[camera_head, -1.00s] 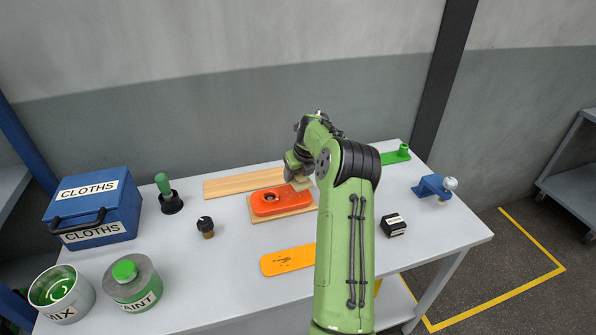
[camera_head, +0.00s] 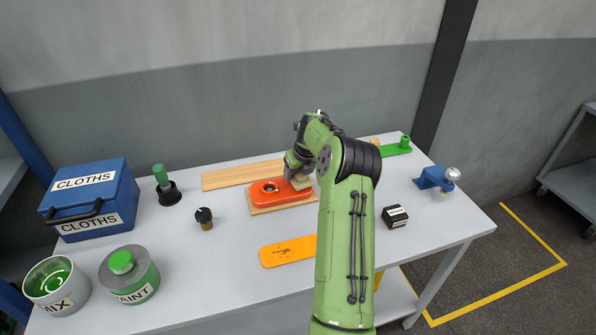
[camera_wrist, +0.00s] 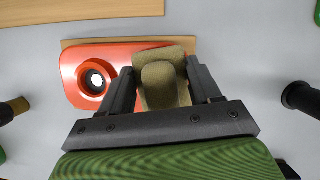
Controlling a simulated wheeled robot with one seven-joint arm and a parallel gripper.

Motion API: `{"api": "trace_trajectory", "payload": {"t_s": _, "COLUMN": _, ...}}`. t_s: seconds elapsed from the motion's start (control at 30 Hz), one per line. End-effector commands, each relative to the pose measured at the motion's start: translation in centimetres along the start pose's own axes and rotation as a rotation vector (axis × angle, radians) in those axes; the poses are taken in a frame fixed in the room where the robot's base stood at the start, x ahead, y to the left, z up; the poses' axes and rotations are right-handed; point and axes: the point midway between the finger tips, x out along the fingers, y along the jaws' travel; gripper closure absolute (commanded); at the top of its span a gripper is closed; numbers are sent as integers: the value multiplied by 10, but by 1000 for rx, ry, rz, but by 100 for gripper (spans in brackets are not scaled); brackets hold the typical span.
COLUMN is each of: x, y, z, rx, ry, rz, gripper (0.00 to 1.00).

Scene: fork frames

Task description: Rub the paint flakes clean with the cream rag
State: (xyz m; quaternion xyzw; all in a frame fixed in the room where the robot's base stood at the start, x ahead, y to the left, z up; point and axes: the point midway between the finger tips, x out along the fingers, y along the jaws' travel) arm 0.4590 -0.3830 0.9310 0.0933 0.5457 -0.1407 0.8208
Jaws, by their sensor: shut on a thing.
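My gripper (camera_wrist: 160,88) is shut on the cream rag (camera_wrist: 158,58), a folded tan pad between its two dark fingers. The rag is over the right part of a red-orange part (camera_wrist: 85,62) with a round hole. Whether it touches that surface I cannot tell. In the head view the rag (camera_head: 303,184) shows just below my gripper, partly hidden by my arm. Dark specks that look like paint flakes (camera_head: 290,249) lie on a yellow-orange plate (camera_head: 272,259) nearer the front. My arm hides that plate's right end.
The red-orange part rests on a wooden board (camera_head: 258,209), with a longer wooden strip (camera_head: 235,176) behind. A blue CLOTHS box (camera_head: 90,200), paint tin (camera_head: 128,277) and MIX can (camera_head: 57,286) stand left. A black block (camera_head: 395,217) and blue clamp-like item (camera_head: 433,178) are right.

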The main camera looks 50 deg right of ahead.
Motion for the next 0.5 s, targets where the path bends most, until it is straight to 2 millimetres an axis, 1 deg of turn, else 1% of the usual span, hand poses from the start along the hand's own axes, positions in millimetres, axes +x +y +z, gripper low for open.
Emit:
{"api": "trace_trajectory", "payload": {"t_s": 0.2, "x": 0, "y": 0, "z": 0, "rx": 0, "ry": 0, "rz": 0, "gripper": 76}}
{"api": "trace_trajectory", "payload": {"t_s": 0.5, "x": 6, "y": 0, "z": -2, "rx": 0, "ry": 0, "rz": 0, "gripper": 76}}
